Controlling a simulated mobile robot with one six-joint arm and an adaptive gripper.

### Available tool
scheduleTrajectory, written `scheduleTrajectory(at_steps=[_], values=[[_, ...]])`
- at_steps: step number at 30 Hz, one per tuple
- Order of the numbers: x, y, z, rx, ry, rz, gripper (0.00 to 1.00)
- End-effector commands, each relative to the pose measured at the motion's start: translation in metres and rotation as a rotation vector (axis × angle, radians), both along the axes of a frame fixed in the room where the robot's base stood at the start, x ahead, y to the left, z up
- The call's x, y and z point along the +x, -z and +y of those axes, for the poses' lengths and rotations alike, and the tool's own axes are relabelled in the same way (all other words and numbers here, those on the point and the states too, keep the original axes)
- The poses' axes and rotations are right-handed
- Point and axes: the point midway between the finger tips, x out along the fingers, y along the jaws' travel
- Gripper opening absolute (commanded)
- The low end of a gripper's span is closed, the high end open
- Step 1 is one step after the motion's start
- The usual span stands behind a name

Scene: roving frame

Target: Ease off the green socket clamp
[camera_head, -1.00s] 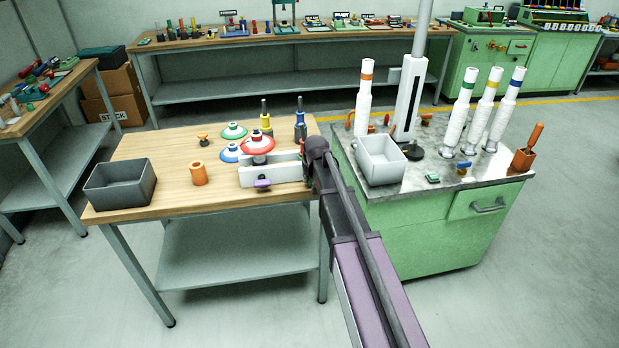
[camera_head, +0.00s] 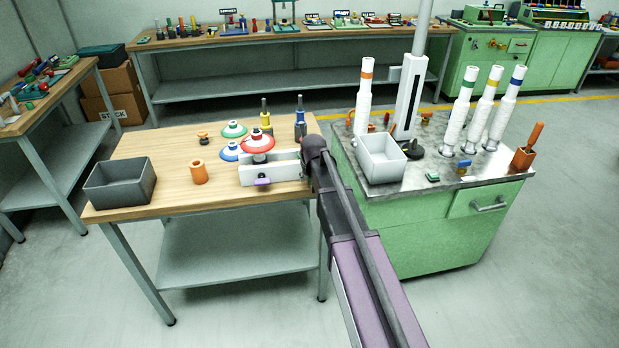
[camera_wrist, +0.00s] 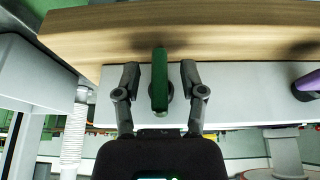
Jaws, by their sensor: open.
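The green clamp handle (camera_wrist: 160,82) stands out from the pale fixture block (camera_wrist: 245,92) in the wrist view. My gripper (camera_wrist: 160,72) is open, with one finger on each side of the handle and a visible gap on both sides. I see no finger touching it. In the head view the white fixture (camera_head: 285,171) sits at the right front of the wooden table. My arm's end is at its right side and hides the green handle there. A purple clamp handle (camera_head: 262,182) is on the fixture's front; it also shows in the wrist view (camera_wrist: 308,84).
An orange cylinder (camera_head: 199,173) and a dark grey bin (camera_head: 120,184) are to the left. The green cabinet (camera_head: 425,225) with a light bin (camera_head: 381,160) stands close on the right.

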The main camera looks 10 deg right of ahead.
Motion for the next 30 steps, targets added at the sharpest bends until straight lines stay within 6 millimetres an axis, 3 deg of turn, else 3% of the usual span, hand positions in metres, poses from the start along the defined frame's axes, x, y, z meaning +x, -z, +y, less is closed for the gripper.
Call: scheduleTrajectory(at_steps=[14,30], values=[[0.0003,0.001,-0.0007,0.069,0.001,-0.001,0.53],[0.0004,0.0028,-0.001,0.343,0.001,-0.001,0.53]])
